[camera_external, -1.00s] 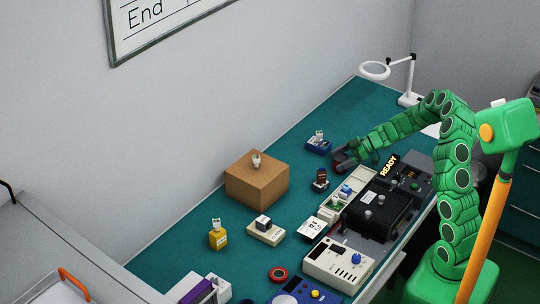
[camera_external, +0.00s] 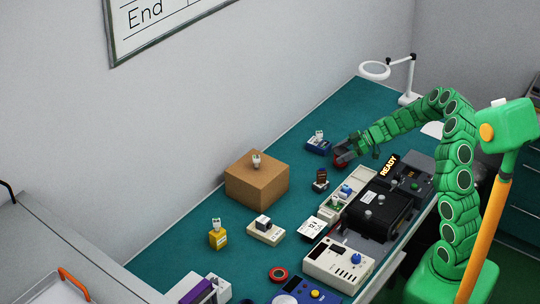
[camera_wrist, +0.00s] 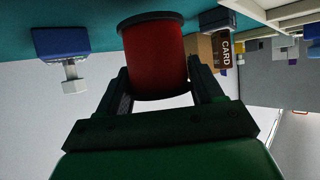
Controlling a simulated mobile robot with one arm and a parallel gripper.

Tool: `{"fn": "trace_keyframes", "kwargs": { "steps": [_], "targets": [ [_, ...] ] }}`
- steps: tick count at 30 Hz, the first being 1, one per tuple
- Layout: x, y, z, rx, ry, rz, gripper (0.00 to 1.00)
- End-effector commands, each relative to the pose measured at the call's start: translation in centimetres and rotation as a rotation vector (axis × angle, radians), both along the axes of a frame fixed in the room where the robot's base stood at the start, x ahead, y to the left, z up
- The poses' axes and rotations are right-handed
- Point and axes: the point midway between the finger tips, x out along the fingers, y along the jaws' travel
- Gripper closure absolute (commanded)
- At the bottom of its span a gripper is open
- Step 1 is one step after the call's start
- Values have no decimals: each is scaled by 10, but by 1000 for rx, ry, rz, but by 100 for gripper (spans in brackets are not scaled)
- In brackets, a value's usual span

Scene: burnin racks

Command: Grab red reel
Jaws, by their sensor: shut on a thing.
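The red reel (camera_wrist: 157,62) is a red cylinder with dark rims, held between the two fingers of my gripper (camera_wrist: 160,90) in the wrist view. In the external view my gripper (camera_external: 347,152) is at the end of the green arm, over the far part of the teal bench, and a bit of the red reel (camera_external: 340,161) shows below it. My gripper is shut on the reel. Whether the reel touches the bench is hard to tell.
A blue box with a white top piece (camera_external: 318,144) stands just left of my gripper. A small dark and red item (camera_external: 321,179) and a cardboard box (camera_external: 257,182) stand nearer. The black READY unit (camera_external: 380,205) lies to the right. The bench behind toward the lamp (camera_external: 376,70) is clear.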

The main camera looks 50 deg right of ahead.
Motion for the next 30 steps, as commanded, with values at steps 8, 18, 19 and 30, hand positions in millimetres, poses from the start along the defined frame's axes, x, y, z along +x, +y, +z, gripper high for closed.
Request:
{"fn": "trace_keyframes", "kwargs": {
  "steps": [8, 18, 19, 30],
  "targets": [
    [-24, 7, 33, -1, -4, -3, 75],
    [-62, 18, 69, 1, -3, -2, 75],
    [-67, 21, 71, 2, -3, -1, 75],
    [-115, 35, 93, -1, -2, -2, 75]
  ]
}}
